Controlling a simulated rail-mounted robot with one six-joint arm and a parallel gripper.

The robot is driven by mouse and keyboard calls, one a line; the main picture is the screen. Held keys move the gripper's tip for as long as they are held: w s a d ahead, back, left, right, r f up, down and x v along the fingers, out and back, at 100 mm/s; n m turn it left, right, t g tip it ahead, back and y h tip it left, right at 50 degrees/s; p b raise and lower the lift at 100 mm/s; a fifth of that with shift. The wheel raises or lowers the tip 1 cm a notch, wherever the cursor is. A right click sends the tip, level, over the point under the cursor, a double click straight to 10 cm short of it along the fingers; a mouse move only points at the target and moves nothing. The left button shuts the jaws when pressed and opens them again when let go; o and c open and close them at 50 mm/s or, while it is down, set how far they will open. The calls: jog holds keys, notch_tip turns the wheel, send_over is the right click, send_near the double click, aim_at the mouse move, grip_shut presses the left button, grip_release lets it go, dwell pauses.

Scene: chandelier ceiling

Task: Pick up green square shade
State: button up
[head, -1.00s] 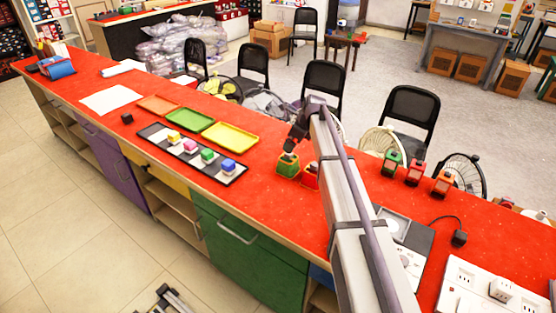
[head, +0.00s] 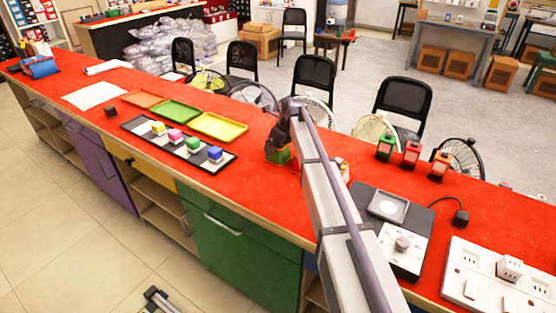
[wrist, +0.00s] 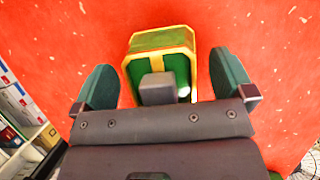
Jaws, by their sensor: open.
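The green square shade (head: 279,156) stands on the red counter, with my gripper (head: 284,143) directly above it and partly covering it in the head view. In the wrist view the shade (wrist: 160,41) is a green box with yellow edges, its open side facing the camera. My gripper (wrist: 161,66) is open, with one dark green finger on each side of the shade and a visible gap on both sides. A grey block at the gripper's middle hides part of the shade's inside.
A black strip (head: 136,124) with several coloured blocks and the orange, green and yellow (head: 218,127) trays lie to the left. Green, red and orange lanterns (head: 411,154) stand at right, beyond a device with a dial (head: 402,243). My arm hides some of the counter.

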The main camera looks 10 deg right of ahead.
jog(key=shift+a+f, duration=0.1)
jog(key=shift+f, duration=0.15)
jog(key=shift+c, duration=0.2)
jog(key=c, duration=0.9)
notch_tip(320, 180, up, 10)
jog(key=p, duration=1)
jog(key=shift+r+p, duration=0.2)
jog(key=shift+p, duration=0.2)
